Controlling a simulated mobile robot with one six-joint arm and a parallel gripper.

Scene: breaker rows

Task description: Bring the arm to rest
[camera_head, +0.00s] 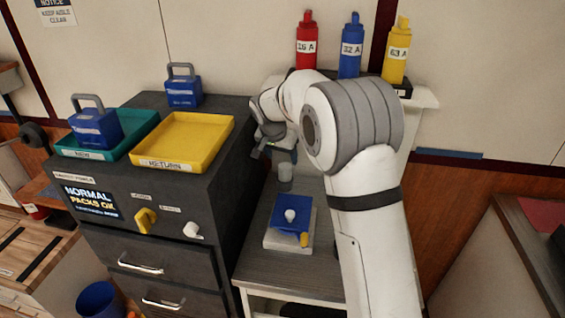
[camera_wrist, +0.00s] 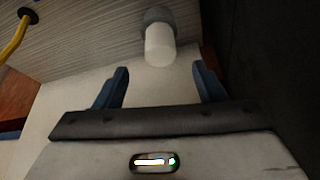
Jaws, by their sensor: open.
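My arm (camera_head: 360,225) rises from the bottom right of the head view and bends at a large grey-banded joint. My gripper (camera_head: 264,150) hangs above the grey side table, beside the dark cabinet. In the wrist view its two blue fingers (camera_wrist: 160,78) stand apart with nothing gripped between them. A pale cylinder with a grey end (camera_wrist: 159,42) shows just beyond the fingertips. In the head view a grey cylinder (camera_head: 285,180) is just below the gripper; I cannot tell whether they touch.
A blue block with a white knob (camera_head: 290,216) sits on a pale base on the side table (camera_head: 262,272). The cabinet holds a teal tray (camera_head: 142,121), a yellow tray (camera_head: 216,128) and blue handled packs (camera_head: 184,94). Red, blue and yellow bottles (camera_head: 350,62) stand behind my arm.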

